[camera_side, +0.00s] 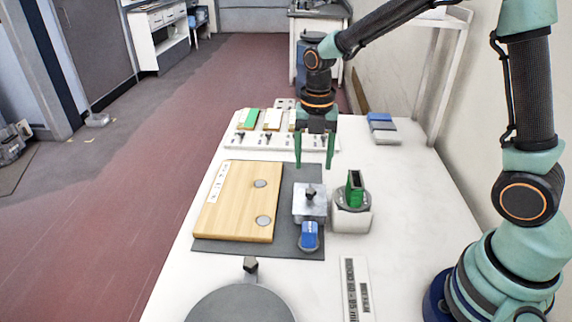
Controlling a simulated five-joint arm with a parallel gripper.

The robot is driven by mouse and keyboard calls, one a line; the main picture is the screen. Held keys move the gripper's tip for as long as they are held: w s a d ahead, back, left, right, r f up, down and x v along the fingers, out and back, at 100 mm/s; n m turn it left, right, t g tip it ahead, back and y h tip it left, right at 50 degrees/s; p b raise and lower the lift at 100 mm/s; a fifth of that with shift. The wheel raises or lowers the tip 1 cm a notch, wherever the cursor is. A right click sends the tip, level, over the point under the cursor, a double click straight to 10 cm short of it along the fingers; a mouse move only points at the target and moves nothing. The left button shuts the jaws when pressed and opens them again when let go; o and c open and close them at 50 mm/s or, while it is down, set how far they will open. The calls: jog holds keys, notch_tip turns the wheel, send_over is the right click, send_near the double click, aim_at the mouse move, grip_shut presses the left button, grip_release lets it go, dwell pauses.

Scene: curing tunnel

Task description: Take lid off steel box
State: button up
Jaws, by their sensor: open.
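The steel box (310,216) sits on the dark grey mat (222,246), to the right of the wooden board. Its lid (304,196) is on it, with a black knob (310,192) standing up from the top. My gripper (314,163) has two green fingers pointing down, spread apart, with nothing between them. In the picture the fingertips are just above the knob and apart from it. How far they are behind or above the box I cannot tell.
A wooden board (240,205) with round metal discs lies left of the box. A blue object (309,236) is right in front of the box. A white holder (351,219) with a green piece stands close on the right. A round grey plate (240,305) is at the front.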

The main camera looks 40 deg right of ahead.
aim_at(310, 190)
jog(key=shift+s+a+f, duration=0.1)
jog(key=shift+a+f, duration=0.05)
jog(key=shift+f, duration=1.8)
jog(key=shift+a+f, duration=0.1)
jog(key=shift+f, duration=1.8)
grip_shut()
